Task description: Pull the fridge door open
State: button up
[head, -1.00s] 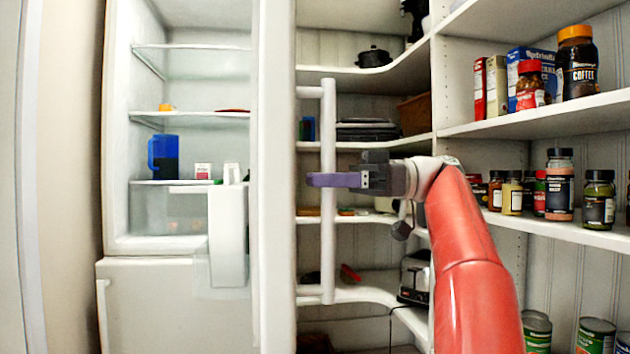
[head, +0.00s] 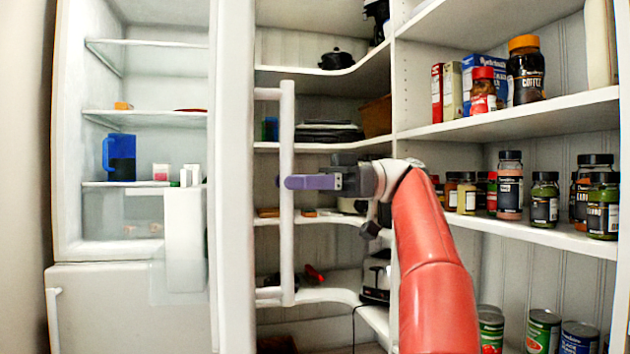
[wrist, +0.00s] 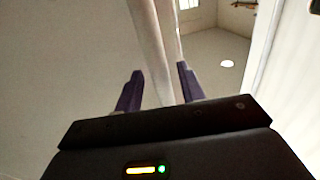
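The fridge door (head: 233,150) stands wide open, seen nearly edge-on in the head view. Its long white vertical handle (head: 287,230) is on the right side of the door. My gripper (head: 286,182) is at the handle's mid-height, with a purple finger crossing in front of the bar and its tip just past it. In the wrist view, the two purple fingers (wrist: 160,80) are apart with the handle (wrist: 152,35) running between them. A gap shows beside the left finger; contact at the right finger is unclear. The fridge interior (head: 150,85) is exposed.
A blue pitcher (head: 120,158) and small items stand on the fridge shelves. Corner shelves (head: 330,85) lie behind the handle and my arm. Right shelves (head: 520,115) hold jars, boxes and cans close to my arm.

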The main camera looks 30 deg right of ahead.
jog(key=p+v, duration=0.1)
jog(key=v, duration=0.5)
jog(key=shift+a, duration=0.1)
dwell(0.5)
